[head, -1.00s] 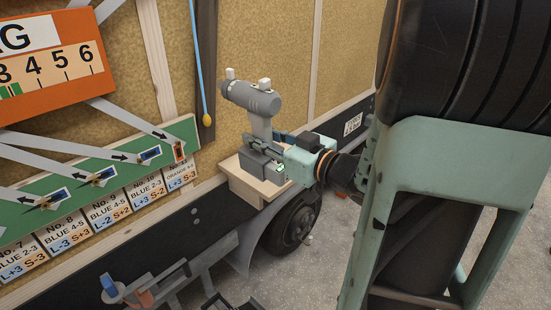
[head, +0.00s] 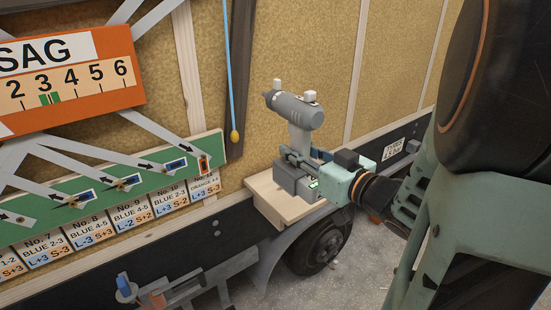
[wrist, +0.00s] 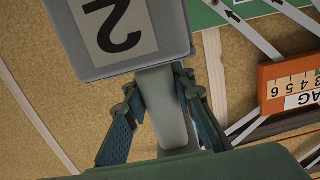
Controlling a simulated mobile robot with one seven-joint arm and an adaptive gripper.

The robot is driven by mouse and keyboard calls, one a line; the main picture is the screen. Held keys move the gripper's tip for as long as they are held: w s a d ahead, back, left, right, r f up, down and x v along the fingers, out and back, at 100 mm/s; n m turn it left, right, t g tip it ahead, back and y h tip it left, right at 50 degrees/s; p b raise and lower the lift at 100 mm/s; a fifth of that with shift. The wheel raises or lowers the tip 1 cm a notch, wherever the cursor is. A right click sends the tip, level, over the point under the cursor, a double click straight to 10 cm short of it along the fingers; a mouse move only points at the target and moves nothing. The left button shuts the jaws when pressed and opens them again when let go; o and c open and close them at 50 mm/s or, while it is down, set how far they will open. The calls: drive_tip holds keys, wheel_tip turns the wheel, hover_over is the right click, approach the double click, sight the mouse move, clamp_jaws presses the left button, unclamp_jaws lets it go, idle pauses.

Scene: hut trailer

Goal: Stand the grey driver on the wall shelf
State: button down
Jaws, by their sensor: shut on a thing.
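The grey driver (head: 295,108) is upright, with its body at the top and its blocky battery base at the bottom. My gripper (head: 300,156) is shut on its handle from the right. In the wrist view, the fingers (wrist: 158,82) lie on both sides of the grey driver's handle (wrist: 167,108), and the base with a "2" label (wrist: 116,28) shows at the top. The pale wooden wall shelf (head: 272,200) is under the driver. The base is over the shelf top; I cannot tell whether it touches. My gripper hides part of the base and the shelf's right side.
A green board with labels (head: 150,178) and an orange scale (head: 70,95) are on the wall to the left. A blue cord with a yellow end (head: 235,136) hangs left of the driver. A wheel (head: 322,245) is below the shelf. The shelf's left part is bare.

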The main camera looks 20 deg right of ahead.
drive_tip(key=shift+w+d+f, duration=1.5)
drive_tip(key=shift+w+f, duration=0.2)
drive_tip(key=shift+f, duration=0.4)
drive_tip(key=shift+w+d+f, duration=1.55)
drive_tip(key=shift+w+f, duration=0.15)
drive_tip(key=shift+f, duration=0.4)
drive_tip(key=shift+w+d+f, duration=1.5)
drive_tip(key=shift+w+f, duration=0.2)
drive_tip(key=shift+f, duration=0.4)
drive_tip(key=shift+b, duration=0.3)
drive_tip(key=shift+f, duration=0.2)
drive_tip(key=c, duration=1.6)
unclamp_jaws()
drive_tip(key=shift+s, duration=0.1)
drive_tip(key=o, duration=1.6)
